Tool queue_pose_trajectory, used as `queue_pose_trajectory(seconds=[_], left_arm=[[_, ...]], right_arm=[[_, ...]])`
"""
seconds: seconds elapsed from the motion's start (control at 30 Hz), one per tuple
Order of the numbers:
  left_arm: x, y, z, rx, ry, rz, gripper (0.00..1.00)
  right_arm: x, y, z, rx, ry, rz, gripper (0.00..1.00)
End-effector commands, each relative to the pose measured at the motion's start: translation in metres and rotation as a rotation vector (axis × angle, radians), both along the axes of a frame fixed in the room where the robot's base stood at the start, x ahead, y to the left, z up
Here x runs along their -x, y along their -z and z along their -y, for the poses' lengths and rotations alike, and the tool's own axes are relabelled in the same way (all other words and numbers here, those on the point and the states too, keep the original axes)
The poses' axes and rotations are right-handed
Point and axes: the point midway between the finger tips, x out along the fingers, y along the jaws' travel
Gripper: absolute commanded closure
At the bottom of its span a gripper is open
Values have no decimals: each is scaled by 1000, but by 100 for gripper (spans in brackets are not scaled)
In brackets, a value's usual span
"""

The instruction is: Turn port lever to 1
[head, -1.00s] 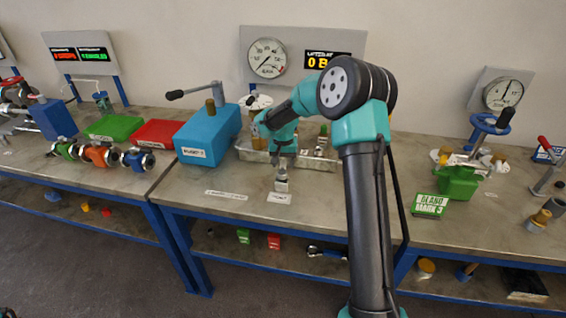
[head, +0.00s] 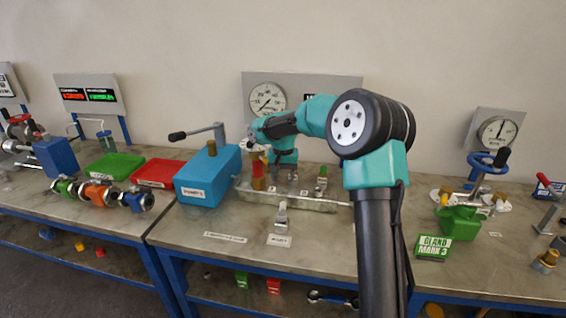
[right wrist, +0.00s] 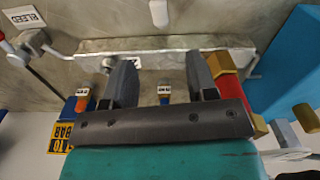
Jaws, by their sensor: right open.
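My right gripper (right wrist: 161,62) is open and empty over the manifold, seen in the right wrist view. A small fitting with a white tag (right wrist: 164,91) shows between its fingers, apart from them as far as I can tell. My left gripper is not in view.
A blue box with a long lever (head: 208,175) stands left of the manifold. A dial gauge (head: 267,99) is on the back panel. The bench front is largely clear.

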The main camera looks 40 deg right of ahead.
Motion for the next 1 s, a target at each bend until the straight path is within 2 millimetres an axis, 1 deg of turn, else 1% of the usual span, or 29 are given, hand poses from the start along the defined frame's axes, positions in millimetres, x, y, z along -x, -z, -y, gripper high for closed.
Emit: queue_pose_trajectory(seconds=[0.03,0.2,0.3,0.47,0.67,0.77,0.83,0.87,0.93,0.97,1.0], left_arm=[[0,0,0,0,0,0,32],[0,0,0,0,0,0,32],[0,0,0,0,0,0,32],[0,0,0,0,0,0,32],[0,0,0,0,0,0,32],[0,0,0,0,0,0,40],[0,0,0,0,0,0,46],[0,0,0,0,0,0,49],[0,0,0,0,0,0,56],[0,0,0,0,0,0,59],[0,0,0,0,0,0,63]], right_arm=[[-1,-11,0,2,0,5,48],[-1,-38,0,1,-1,3,48],[-1,-49,0,1,0,2,48],[0,-55,0,0,-1,0,48],[0,-54,0,0,0,0,48],[0,-53,-1,1,-3,-1,48],[-2,-48,-6,2,-14,-1,48],[-3,-45,-10,4,-23,0,48],[-7,-31,-23,7,-56,1,48],[-9,-23,-31,9,-75,2,48],[-12,-11,-44,12,-107,4,48]])
